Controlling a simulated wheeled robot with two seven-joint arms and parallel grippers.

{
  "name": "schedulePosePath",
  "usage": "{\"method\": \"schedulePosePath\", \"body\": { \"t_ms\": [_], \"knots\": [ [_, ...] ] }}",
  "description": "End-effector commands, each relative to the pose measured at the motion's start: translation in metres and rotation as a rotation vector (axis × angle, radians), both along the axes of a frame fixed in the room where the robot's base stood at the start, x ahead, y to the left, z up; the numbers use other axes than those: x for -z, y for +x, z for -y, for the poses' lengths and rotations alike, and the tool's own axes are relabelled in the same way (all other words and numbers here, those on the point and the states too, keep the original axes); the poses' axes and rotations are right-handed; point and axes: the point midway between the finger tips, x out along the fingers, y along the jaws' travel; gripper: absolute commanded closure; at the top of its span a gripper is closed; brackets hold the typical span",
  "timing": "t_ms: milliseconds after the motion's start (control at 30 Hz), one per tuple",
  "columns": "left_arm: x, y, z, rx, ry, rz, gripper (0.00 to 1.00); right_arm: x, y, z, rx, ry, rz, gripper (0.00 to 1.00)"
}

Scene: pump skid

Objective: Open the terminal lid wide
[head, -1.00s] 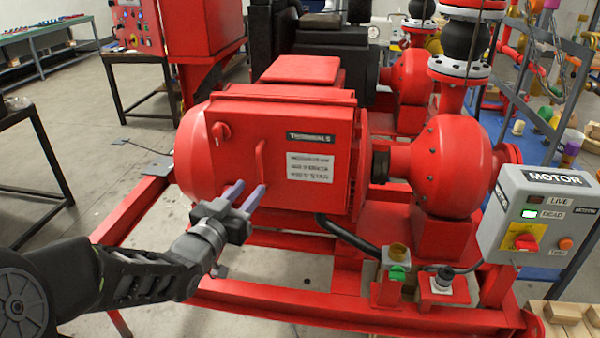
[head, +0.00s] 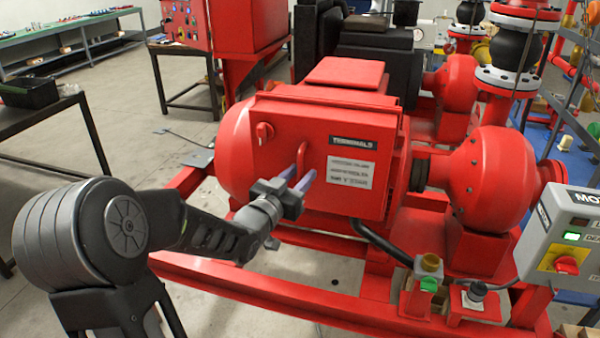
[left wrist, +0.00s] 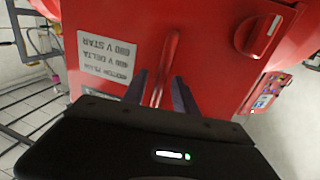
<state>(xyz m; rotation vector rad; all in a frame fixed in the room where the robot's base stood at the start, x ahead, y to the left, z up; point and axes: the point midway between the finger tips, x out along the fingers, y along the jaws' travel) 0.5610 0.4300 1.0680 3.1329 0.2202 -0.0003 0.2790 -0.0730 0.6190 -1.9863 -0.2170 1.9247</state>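The red terminal lid (head: 345,185) closes the front of the terminal box on the red motor. It carries a "TERMINALS" label, a white rating plate (head: 350,171), a red knob (head: 264,132) and a red bar handle (head: 302,158). The lid looks shut. My left gripper (head: 304,180) is open at the handle. In the left wrist view its fingers (left wrist: 160,92) stand on either side of the handle (left wrist: 168,62), with gaps visible. The knob (left wrist: 258,35) is to the right there. My right gripper is not in view.
A grey motor switch box (head: 565,235) stands at the right, with a lit green lamp. A yellow and green part (head: 430,268) and a black cable (head: 385,243) are on the red skid frame below the lid.

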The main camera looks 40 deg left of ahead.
Motion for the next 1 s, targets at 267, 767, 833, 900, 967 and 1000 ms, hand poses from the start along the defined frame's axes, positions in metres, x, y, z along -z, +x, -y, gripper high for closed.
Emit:
{"method": "schedulePosePath", "body": {
  "t_ms": [267, 767, 833, 900, 967, 1000],
  "knots": [
    [0.0003, 0.0034, -0.0005, -0.001, -0.001, 0.000, 0.66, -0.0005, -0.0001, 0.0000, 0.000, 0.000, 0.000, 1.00],
    [0.0003, 0.0031, -0.0004, -0.001, -0.001, 0.000, 1.00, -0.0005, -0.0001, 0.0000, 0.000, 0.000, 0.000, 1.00],
    [0.0004, 0.0031, -0.0004, 0.000, -0.001, 0.000, 1.00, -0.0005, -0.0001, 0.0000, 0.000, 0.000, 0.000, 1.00],
    [0.0003, 0.0031, -0.0004, -0.001, -0.001, 0.000, 1.00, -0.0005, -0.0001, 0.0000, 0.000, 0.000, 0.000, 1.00],
    [0.0003, 0.0031, -0.0004, -0.001, -0.001, 0.000, 1.00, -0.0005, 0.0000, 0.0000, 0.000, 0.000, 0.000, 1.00],
    [0.0003, 0.0031, -0.0004, 0.000, -0.001, 0.000, 1.00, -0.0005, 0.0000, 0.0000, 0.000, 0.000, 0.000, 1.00]
  ]
}}
